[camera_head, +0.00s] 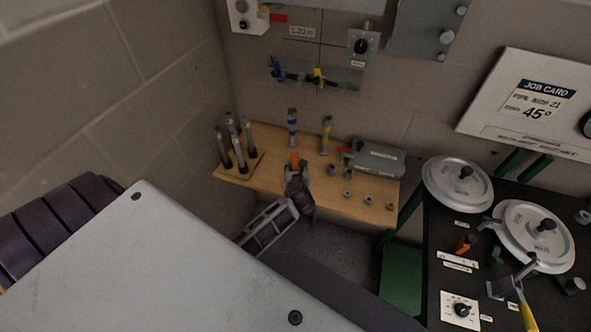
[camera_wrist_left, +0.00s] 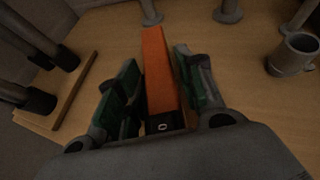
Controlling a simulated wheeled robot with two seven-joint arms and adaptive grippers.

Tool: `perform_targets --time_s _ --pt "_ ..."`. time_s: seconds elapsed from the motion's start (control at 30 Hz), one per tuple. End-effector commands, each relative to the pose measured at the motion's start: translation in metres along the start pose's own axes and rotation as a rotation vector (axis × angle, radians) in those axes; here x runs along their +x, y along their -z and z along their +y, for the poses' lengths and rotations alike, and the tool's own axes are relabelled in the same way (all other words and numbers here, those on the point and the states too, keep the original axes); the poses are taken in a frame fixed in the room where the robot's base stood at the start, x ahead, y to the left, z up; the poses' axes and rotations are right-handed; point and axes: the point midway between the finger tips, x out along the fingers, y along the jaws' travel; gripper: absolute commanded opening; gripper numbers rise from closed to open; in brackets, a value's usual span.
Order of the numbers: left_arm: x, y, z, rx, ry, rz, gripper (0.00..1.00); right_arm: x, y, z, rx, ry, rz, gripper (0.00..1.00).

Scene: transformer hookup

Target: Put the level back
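The level looks like a long orange bar (camera_wrist_left: 158,70) in the left wrist view, with a dark near end bearing a small pale mark. In the head view the orange bar (camera_head: 295,160) shows at the tip of my left gripper (camera_head: 296,172), over the wooden shelf (camera_head: 240,178). Whether the bar touches the shelf is unclear. My right gripper is not in view.
A holder with several dark-handled tools (camera_head: 238,142) stands left on the shelf. A black bench with round discs (camera_head: 458,183) is further right.

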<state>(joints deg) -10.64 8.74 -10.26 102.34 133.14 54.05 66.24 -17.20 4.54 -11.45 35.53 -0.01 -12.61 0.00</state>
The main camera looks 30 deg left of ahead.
Motion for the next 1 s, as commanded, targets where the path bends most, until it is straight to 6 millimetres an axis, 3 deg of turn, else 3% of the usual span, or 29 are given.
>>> perform_targets --time_s 0.57,1.0 --pt "-0.004 -0.002 0.0 0.0 -0.001 0.001 0.48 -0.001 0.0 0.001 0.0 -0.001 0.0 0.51" --pt "-0.045 -0.001 0.0 -0.002 0.001 0.002 0.48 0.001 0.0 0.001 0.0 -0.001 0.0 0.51"
